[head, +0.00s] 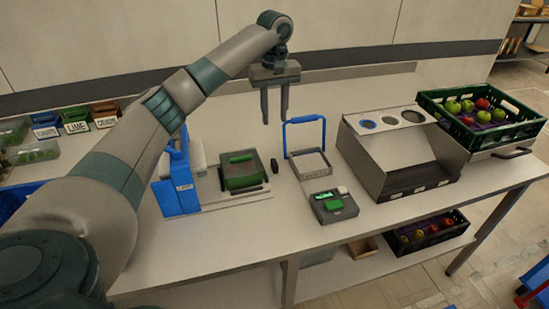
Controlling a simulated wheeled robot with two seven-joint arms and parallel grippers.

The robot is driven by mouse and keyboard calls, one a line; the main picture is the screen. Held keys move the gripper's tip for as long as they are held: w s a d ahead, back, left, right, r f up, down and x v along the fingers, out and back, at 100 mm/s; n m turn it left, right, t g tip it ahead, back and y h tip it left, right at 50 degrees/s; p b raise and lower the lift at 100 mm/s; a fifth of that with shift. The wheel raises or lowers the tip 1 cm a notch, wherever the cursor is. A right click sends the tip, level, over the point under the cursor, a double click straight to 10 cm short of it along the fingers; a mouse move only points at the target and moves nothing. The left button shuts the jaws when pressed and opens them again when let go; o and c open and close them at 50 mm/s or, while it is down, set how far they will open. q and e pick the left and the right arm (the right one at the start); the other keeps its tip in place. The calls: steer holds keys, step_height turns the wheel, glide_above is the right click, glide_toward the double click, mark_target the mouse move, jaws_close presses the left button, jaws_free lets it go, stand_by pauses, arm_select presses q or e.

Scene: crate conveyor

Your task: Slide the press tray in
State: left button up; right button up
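My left gripper (274,118) hangs above the back of the table, fingers pointing down, apart and empty. Below it to the left, a dark green tray-like box (240,181) with a lighter green top sits on a pale base beside a blue upright unit (180,196), which looks like the press. The box is to the right of the blue unit; how far it is in cannot be told. A small black piece (274,166) lies right of the box. My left arm passes close in front of the blue unit's left side. My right gripper is not in view.
A white square frame with a blue handle (304,119) stands right of the gripper. A small grey device (334,207) sits in front, a metal chute (400,150) and a green apple crate (470,126) to the right. Labelled bins (75,121) are at left. The table's front strip is clear.

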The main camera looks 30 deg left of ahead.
mark_target(274, 162)
arm_select(q)
step_height(274, 162, down, 16)
steer(key=p, duration=0.4)
steer(key=shift+f+p, duration=0.3)
steer(key=shift+f, duration=0.2)
jaws_close()
